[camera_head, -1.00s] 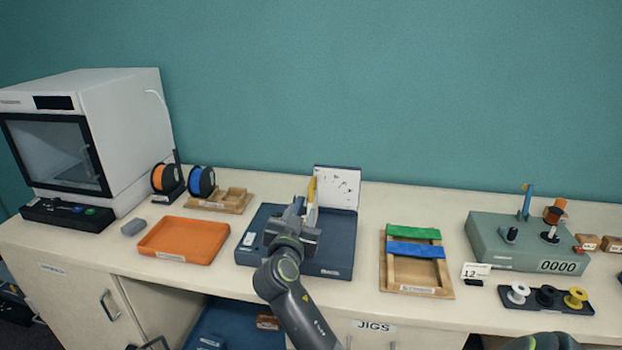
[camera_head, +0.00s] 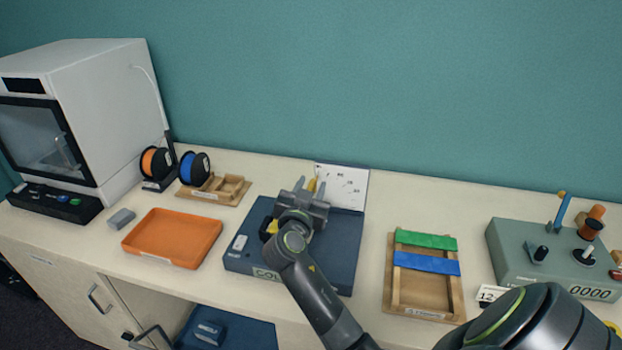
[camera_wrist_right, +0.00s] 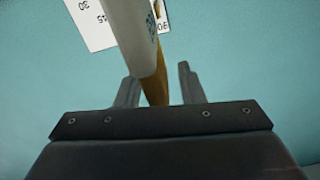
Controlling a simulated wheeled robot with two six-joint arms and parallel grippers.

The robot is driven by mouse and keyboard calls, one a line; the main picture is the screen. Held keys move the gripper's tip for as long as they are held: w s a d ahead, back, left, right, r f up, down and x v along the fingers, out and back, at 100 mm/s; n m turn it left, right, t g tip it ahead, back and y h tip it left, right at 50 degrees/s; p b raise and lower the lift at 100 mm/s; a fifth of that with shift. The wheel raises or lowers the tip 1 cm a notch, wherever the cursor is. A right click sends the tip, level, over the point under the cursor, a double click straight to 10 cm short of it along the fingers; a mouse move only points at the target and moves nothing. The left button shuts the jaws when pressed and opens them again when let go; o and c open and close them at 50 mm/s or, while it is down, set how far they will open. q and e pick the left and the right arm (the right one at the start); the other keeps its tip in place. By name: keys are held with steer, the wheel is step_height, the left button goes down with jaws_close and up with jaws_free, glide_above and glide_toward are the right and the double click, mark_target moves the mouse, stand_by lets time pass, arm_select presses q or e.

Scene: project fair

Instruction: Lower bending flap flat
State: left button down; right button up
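The blue bending jig (camera_head: 345,245) stands on the bench, with a white angle board (camera_head: 345,188) upright at its back. A narrow yellow strip (camera_head: 311,184) rises in front of the board. My right gripper (camera_head: 309,186) is over the jig, with its fingers beside the strip and its body hiding the jig's middle. In the right wrist view, a pale flap (camera_wrist_right: 132,35) and an ochre strip (camera_wrist_right: 155,88) stand up between the two spread fingers, with gaps on both sides. The gripper (camera_wrist_right: 158,88) is open. Contact with the flap cannot be told. My left gripper is out of view.
An orange tray (camera_head: 172,238) is left of the jig. A wooden jig (camera_head: 395,290) with green and blue strips is to its right, and a green-grey counter unit (camera_head: 510,262) farther right. Spools (camera_head: 195,168) and a white printer (camera_head: 95,70) stand at the back left.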

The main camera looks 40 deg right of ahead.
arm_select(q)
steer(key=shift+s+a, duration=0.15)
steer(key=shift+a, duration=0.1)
arm_select(e)
steer(key=shift+a, duration=0.15)
steer(key=shift+s, duration=0.1)
steer(key=shift+c, duration=0.6)
jaws_close()
